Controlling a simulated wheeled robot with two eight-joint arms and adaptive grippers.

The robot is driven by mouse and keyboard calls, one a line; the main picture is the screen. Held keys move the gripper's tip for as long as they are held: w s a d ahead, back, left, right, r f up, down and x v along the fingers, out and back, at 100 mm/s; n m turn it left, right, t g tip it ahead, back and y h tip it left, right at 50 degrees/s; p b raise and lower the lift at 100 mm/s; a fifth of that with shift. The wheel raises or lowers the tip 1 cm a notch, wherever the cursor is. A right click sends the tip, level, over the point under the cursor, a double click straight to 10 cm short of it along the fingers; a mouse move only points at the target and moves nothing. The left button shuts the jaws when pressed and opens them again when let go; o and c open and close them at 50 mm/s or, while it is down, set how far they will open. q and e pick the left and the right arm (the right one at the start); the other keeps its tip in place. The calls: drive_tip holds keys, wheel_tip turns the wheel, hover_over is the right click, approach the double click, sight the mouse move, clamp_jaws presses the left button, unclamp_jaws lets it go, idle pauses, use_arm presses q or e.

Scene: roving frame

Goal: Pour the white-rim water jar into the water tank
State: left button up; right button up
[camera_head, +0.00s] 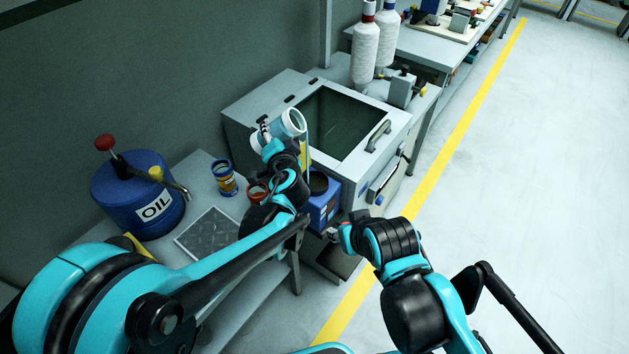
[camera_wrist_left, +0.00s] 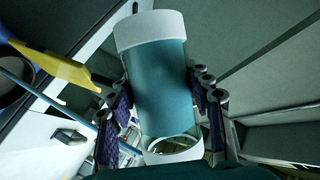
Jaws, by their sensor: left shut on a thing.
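The white-rim water jar (camera_head: 288,124) is tilted well over, held above the bench. In the left wrist view the jar (camera_wrist_left: 163,85) shows white rims at both ends and teal water inside. My left gripper (camera_head: 265,132) is shut on it, with a finger on each side in the wrist view. My left arm partly hides the tank. My right gripper (camera_head: 341,234) is low beside the tank; its jaws are unclear.
A grey cabinet (camera_head: 385,140) with a dark window stands behind the jar. A yellow piece (camera_head: 303,158) rises by the tank. A blue oil drum (camera_head: 130,200), a small can (camera_head: 223,180), a red-rimmed cup (camera_head: 257,191) and a metal tray (camera_head: 200,233) are left. Open floor lies right.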

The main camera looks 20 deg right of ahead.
use_arm(q)
drive_tip(key=shift+a+r+m, duration=0.1)
drive_tip(key=shift+r+m, duration=0.25)
drive_tip(key=shift+m, duration=0.05)
idle(0.6)
drive_tip(key=shift+a+f+m+t+y+b, duration=0.1)
drive_tip(key=shift+f+m+t+y+b, duration=0.4)
drive_tip(key=shift+f+b, duration=0.5)
idle(1.2)
drive_tip(key=shift+m+b, duration=0.7)
drive_tip(key=shift+m, duration=0.1)
drive_tip(key=shift+c, duration=0.2)
idle(1.9)
